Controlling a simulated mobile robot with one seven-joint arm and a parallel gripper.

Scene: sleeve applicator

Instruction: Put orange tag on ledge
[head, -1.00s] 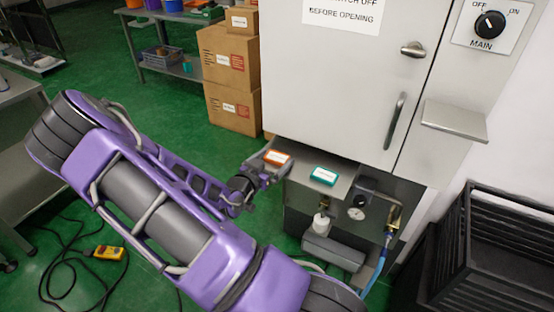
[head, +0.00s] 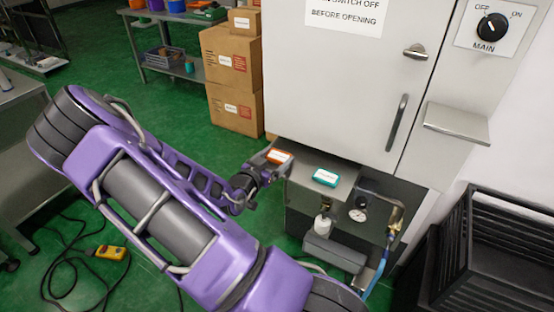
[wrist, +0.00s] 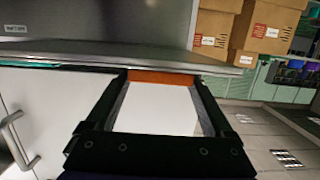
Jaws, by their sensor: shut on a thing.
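The orange tag (head: 279,157), with a white label, is at the left end of the grey shelf under the cabinet. My gripper (head: 270,172) reaches it from the lower left and is shut on it. In the wrist view the tag's orange edge (wrist: 163,77) shows between the two dark fingers (wrist: 158,108), close to the shelf's front edge. I cannot tell whether the tag touches the shelf. A small bare metal ledge (head: 456,121) sticks out below the MAIN switch, to the right of the cabinet door.
A teal tag (head: 326,177) lies on the grey shelf (head: 311,161). Below are a gauge (head: 358,215) and a blue hose (head: 377,272). The cabinet door (head: 345,90) has a handle (head: 397,122). Black crates (head: 500,250) stand at the right, and cardboard boxes (head: 230,60) behind.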

